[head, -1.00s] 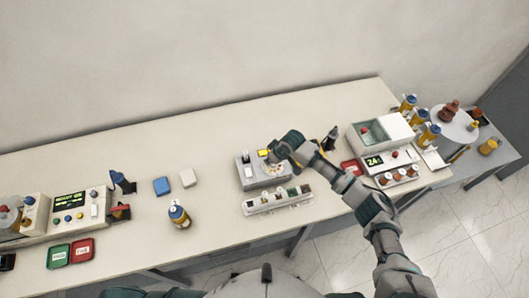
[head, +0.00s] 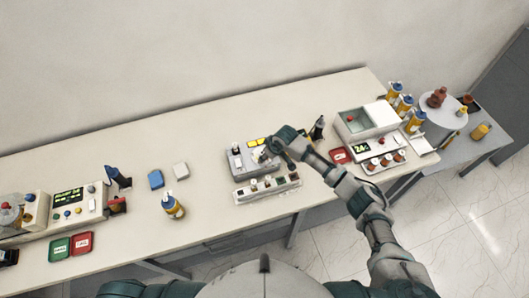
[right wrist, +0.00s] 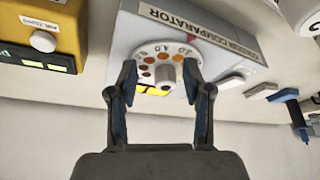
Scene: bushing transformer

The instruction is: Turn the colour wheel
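The colour comparator (head: 236,163) is a light grey box on the long bench. In the right wrist view its label strip (right wrist: 200,30) reads as a comparator. Its colour wheel (right wrist: 148,52) is a pale disc with printed numbers, orange to brown dots and a small knob (right wrist: 165,75). My right gripper (right wrist: 161,72) is open, its two fingers on either side of the wheel's knob. Contact with the wheel cannot be told. In the head view my right gripper (head: 268,152) covers much of the wheel. My left gripper is not in view.
A rack of samples (head: 267,191) stands just in front of the comparator. A dark bottle (head: 317,129) and a red tray (head: 340,156) are to its right, then a white instrument (head: 366,121). The bench is clear behind the comparator.

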